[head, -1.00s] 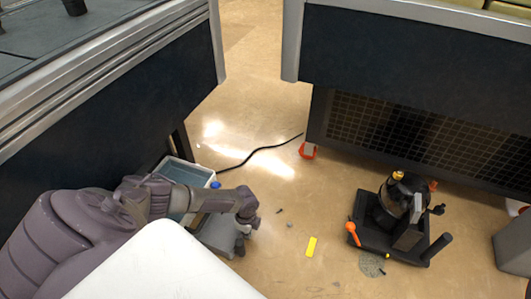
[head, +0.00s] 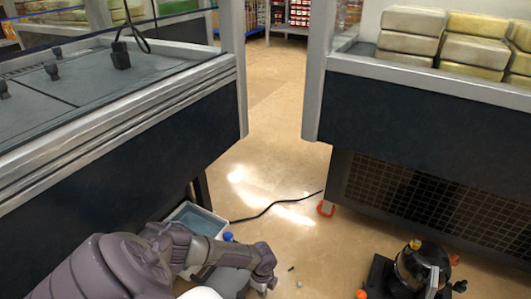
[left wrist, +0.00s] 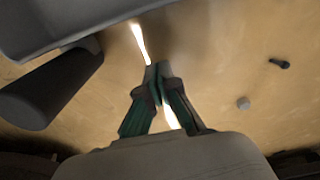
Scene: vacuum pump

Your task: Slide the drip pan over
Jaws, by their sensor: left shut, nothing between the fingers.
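A grey pan-like object (head: 228,283), probably the drip pan, lies on the floor at the bottom of the head view, partly hidden by my left arm. In the left wrist view a grey pan edge (left wrist: 170,12) crosses the top left, with a dark round handle (left wrist: 50,90) below it. My left gripper (head: 264,286) is low over the floor at the right side of this object. Its fingers (left wrist: 158,75) are together with nothing between them. I cannot tell whether they touch the pan. My right gripper is not in view.
The vacuum pump (head: 424,268) stands at the lower right. A pale bin with a blue inside (head: 197,219) stands by the left counter. A black cable (head: 270,208) crosses the floor. Small bits lie near my gripper, including a pale nut-like piece (left wrist: 243,103).

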